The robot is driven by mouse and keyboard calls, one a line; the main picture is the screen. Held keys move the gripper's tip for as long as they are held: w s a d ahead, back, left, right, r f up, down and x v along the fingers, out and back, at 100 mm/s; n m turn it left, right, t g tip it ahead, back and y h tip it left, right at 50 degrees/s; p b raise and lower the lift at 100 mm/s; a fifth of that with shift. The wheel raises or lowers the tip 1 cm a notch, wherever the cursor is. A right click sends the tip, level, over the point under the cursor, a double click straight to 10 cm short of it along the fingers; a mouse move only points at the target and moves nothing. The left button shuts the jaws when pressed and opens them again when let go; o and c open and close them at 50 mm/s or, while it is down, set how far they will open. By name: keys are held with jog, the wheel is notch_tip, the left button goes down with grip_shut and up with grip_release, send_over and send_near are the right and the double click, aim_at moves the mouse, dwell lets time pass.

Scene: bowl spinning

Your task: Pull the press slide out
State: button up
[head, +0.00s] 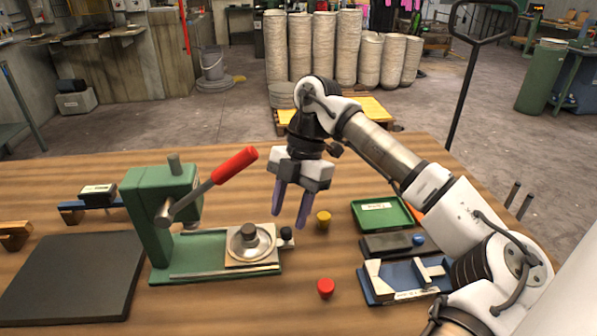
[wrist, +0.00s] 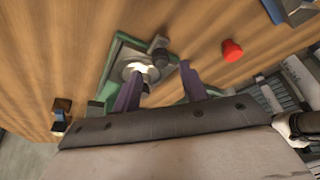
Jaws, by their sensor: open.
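The green press (head: 165,215) stands on the wooden table at left, with its red-handled lever (head: 234,166) pointing up to the right. Its slide (head: 251,246) is a pale plate on the green base, carrying a round metal disc with a dark centre. A dark knob (head: 287,236) sits at the slide's right end. My gripper (head: 288,217) points down with its two purple fingers apart and empty, seemingly above the knob. In the wrist view, the disc (wrist: 133,70) and the knob (wrist: 160,46) show beyond my gripper (wrist: 160,83). I cannot tell the exact height gap.
A yellow knob (head: 323,219) and a red knob (head: 326,288) stand right of the slide. A dark mat (head: 70,280) lies at left.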

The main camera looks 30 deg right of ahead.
jog(key=v, duration=1)
jog(key=shift+r, duration=0.35)
jog(key=shift+d+f, duration=0.1)
